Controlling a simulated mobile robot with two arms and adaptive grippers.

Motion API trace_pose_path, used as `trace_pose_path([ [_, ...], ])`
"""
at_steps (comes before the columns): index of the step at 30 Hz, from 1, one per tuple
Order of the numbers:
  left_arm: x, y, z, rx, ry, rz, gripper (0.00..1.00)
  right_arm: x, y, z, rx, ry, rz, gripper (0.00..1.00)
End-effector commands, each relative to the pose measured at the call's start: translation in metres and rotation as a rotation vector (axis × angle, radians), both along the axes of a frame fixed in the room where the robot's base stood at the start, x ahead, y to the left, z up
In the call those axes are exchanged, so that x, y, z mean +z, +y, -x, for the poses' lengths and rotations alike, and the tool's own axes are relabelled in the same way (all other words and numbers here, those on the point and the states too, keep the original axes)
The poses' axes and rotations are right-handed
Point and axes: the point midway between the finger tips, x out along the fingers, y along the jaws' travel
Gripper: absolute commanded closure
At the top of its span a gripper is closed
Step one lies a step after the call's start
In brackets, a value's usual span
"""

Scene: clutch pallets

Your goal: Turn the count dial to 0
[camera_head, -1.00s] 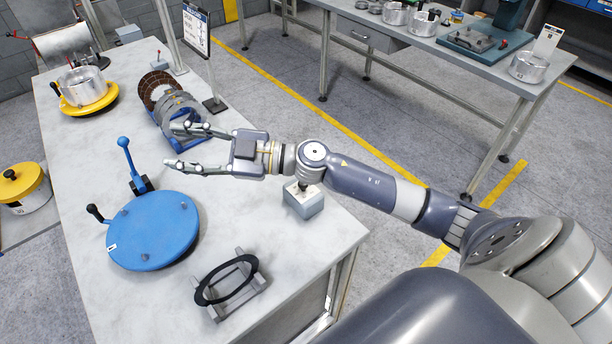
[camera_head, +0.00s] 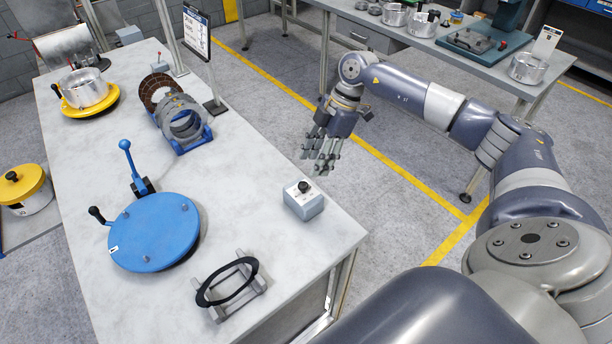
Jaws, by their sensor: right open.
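The count dial is a small black knob (camera_head: 304,187) on top of a grey-blue box (camera_head: 304,204) near the table's right edge. The marks around the knob are too small to read. My right gripper (camera_head: 320,160) points downward past the table's right edge, above and slightly right of the box in the picture. It is open and empty, apart from the dial. My left gripper is out of view.
The marble-topped table (camera_head: 90,180) holds a blue round plate (camera_head: 154,232) with levers, a black ring (camera_head: 228,282) on a stand, a disc rack (camera_head: 184,125) and a sign (camera_head: 197,32). A second bench (camera_head: 400,45) stands behind.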

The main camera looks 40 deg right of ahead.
Motion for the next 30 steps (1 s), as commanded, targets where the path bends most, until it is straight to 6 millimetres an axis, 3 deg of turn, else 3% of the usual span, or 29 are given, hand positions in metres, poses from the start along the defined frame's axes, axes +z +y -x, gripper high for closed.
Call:
trace_pose_path([
  [6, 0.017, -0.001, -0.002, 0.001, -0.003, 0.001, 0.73, -0.036, 0.017, -0.002, 0.003, 0.001, -0.003, 0.57],
  [12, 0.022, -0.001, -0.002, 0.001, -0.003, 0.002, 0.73, -0.059, 0.026, -0.004, 0.002, 0.000, -0.003, 0.57],
  [23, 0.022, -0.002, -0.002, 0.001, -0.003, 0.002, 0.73, -0.065, 0.027, -0.005, 0.002, -0.003, -0.003, 0.57],
  [29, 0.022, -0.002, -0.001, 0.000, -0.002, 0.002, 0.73, -0.065, 0.027, -0.005, 0.002, -0.003, -0.003, 1.00],
  [30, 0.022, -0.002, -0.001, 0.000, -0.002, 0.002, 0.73, -0.064, 0.027, -0.005, 0.002, -0.003, -0.003, 1.00],
])
